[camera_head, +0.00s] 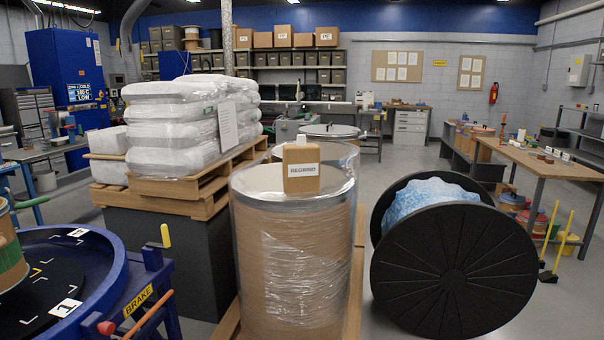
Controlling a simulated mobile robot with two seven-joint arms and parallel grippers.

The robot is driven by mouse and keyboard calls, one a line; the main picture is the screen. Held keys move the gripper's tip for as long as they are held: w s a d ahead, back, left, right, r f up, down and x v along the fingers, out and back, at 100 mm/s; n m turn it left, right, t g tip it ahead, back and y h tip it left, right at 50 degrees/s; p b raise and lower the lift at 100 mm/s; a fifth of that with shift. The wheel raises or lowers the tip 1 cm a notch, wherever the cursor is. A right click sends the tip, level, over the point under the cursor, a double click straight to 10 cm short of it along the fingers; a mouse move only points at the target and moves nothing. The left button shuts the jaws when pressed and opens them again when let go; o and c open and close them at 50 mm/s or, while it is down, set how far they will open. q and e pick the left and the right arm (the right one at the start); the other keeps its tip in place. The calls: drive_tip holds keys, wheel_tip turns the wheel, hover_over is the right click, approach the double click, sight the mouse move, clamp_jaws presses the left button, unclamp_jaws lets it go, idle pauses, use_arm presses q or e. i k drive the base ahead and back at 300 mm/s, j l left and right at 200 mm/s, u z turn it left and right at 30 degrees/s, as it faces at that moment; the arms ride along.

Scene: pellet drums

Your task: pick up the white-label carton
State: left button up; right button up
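A small brown carton (301,169) with a white label reading REGRIND stands upright on top of a large brown drum (290,250) in the middle of the head view. Its label faces me. The drum has a grey rim and is wrapped in clear film, which rises above the rim around the carton. Neither of my grippers shows in this view. Nothing is seen touching the carton except what it stands on.
A second drum (330,131) stands behind. White wrapped sacks (170,120) lie on a pallet to the left. A black spool (452,278) stands to the right. A blue turntable (95,270) with a brake lever is front left. Labelled cartons (283,36) sit on the back shelf.

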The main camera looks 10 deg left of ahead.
sight(301, 161)
drive_tip(key=i+u, duration=0.4)
drive_tip(key=i, duration=0.2)
drive_tip(key=i+l+u, duration=0.1)
drive_tip(key=i+u, duration=0.3)
drive_tip(key=i, duration=0.15)
